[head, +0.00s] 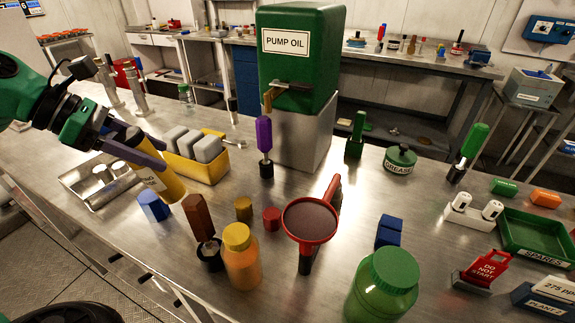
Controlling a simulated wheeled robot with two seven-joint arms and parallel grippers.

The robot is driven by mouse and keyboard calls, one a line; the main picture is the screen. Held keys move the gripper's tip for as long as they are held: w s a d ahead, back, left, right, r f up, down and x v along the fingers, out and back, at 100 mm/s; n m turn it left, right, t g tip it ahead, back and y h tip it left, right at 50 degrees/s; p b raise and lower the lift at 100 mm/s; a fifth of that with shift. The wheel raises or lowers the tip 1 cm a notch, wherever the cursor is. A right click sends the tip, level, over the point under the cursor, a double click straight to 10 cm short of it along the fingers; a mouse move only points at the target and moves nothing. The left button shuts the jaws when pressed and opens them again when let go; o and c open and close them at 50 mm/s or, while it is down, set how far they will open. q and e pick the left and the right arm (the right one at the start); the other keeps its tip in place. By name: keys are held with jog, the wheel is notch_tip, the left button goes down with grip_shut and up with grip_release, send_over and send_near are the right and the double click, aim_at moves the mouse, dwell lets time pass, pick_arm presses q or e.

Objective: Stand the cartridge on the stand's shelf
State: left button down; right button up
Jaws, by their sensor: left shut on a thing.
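A yellow cartridge (170,188) with a dark upper end and partly readable print is in my left gripper (150,152). The gripper's grey fingers are closed around its upper part. The cartridge is tilted, its lower end toward the lower right, above the left part of the metal bench, near a blue block (153,206). I cannot tell if its lower end touches anything. A grey metal pedestal (303,138) bears the green PUMP OIL tank (300,60); I cannot make out which surface is the stand's shelf. My right gripper is out of view.
A yellow bin (208,172) of grey blocks and a metal tray (72,186) with cylinders lie close to the cartridge. A red funnel (310,220), an orange bottle (241,262) and a green jar (382,288) crowd the front. Bare bench shows around the funnel.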

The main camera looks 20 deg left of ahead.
pick_arm(q)
jog(key=w+d+p, duration=0.8)
jog(key=w+d, duration=0.4)
jog(key=w, duration=0.1)
jog(key=w+d+f+g+y+p, duration=0.2)
jog(key=w+d+f+p, duration=0.1)
jog(key=f+p, duration=0.4)
jog(key=shift+w+d+f+p, duration=0.2)
jog(key=shift+w+p, duration=0.15)
jog(key=shift+p, duration=0.15)
jog(key=shift+c, duration=1.8)
grip_release()
